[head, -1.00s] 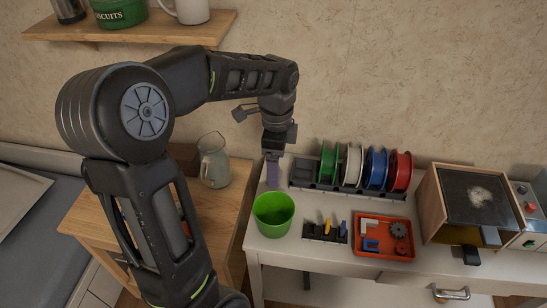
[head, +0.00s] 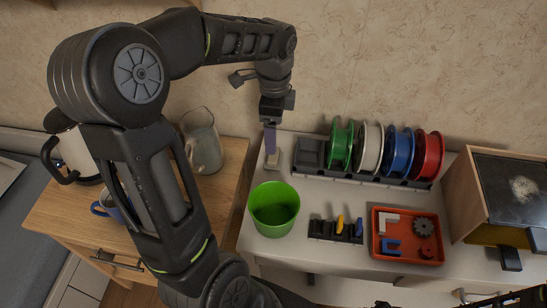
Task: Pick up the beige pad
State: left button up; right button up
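A small beige pad (head: 272,161) lies on the white table at its back left corner, between the green bucket and the black spool rack. My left gripper (head: 270,153) points straight down at it from above. Its purple-grey fingers overlap the pad's left part in the head view. The fingers show edge-on as one strip, so I cannot tell whether they are open, shut or touching the pad. Dark parts at the bottom right edge may belong to my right arm; no fingers of my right gripper can be made out.
A green bucket (head: 274,209) stands just in front of the pad. The spool rack (head: 310,154) holds green, white, blue and red spools to the right. A small tool holder (head: 335,230) and a red tray (head: 407,236) lie forward. A glass pitcher (head: 202,143) stands left on the wooden cabinet.

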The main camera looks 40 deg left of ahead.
pick_arm(q)
jog(key=shift+f, duration=1.25)
jog(key=shift+s+f, duration=0.15)
jog(key=shift+f, duration=2.5)
jog(key=shift+d, duration=0.1)
jog(key=c, duration=1.4)
jog(key=shift+r, duration=0.15)
jog(key=shift+c, duration=0.2)
notch_tip(320, 180, up, 10)
